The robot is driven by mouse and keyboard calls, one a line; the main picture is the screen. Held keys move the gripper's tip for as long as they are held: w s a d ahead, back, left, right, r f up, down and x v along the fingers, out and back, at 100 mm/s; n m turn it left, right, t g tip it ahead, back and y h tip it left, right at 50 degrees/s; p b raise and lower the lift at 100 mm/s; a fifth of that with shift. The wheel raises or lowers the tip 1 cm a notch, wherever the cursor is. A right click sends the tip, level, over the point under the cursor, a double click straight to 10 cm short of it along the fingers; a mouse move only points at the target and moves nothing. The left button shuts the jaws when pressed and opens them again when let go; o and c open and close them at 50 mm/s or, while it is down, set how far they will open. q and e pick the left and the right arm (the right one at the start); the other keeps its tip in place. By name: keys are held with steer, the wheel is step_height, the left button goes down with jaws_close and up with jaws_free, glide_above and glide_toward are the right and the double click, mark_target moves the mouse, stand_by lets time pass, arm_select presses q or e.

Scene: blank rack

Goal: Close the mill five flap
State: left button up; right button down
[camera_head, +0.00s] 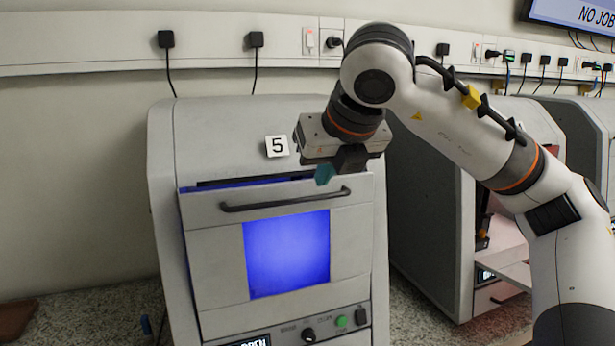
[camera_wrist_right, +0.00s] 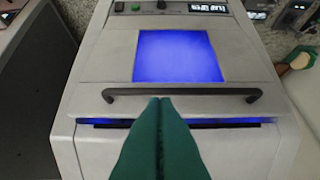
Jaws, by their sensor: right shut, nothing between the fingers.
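Mill five is a grey machine (camera_head: 160,170) with a label "5" (camera_head: 277,146). Its front flap (camera_head: 210,270) has a blue-lit window (camera_head: 287,253) and a dark bar handle (camera_head: 285,200). The flap stands nearly upright, with a dark, blue-lit gap along its top edge. The flap also shows in the right wrist view (camera_wrist_right: 100,68), with its handle (camera_wrist_right: 182,95). My right gripper (camera_head: 324,174) is shut and empty, its teal fingertips close to the handle. In the right wrist view the fingertips (camera_wrist_right: 160,101) overlap the handle; contact cannot be told. My left gripper is out of view.
A control panel (camera_head: 325,322) with a knob and green button lies below the flap; its partly cut-off display (camera_head: 250,342) seems to read "OPEN". Another machine (camera_head: 430,220) stands to the right. A wall rail with sockets (camera_head: 110,45) runs behind.

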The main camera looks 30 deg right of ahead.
mark_target(303, 181)
steer(key=x, duration=0.3)
steer(key=shift+w+f+p, duration=0.2)
steer(key=shift+f+p, duration=0.05)
steer(key=shift+p, duration=0.05)
steer(key=w, duration=0.1)
steer(key=w+p, duration=0.1)
steer(key=w, duration=0.1)
steer(key=shift+w+d+f, duration=0.1)
steer(key=shift+d, duration=0.3)
steer(key=shift+w+d+f+p, duration=0.1)
steer(key=shift+w+f+p, duration=0.05)
steer(key=shift+w+p, duration=0.2)
steer(key=shift+w, duration=0.1)
steer(key=shift+w+d, duration=0.15)
steer(key=shift+w, duration=0.45)
steer(key=shift+w+d+g+p, duration=0.15)
steer(key=shift+w+g+p, duration=0.15)
steer(key=shift+w+g, duration=0.25)
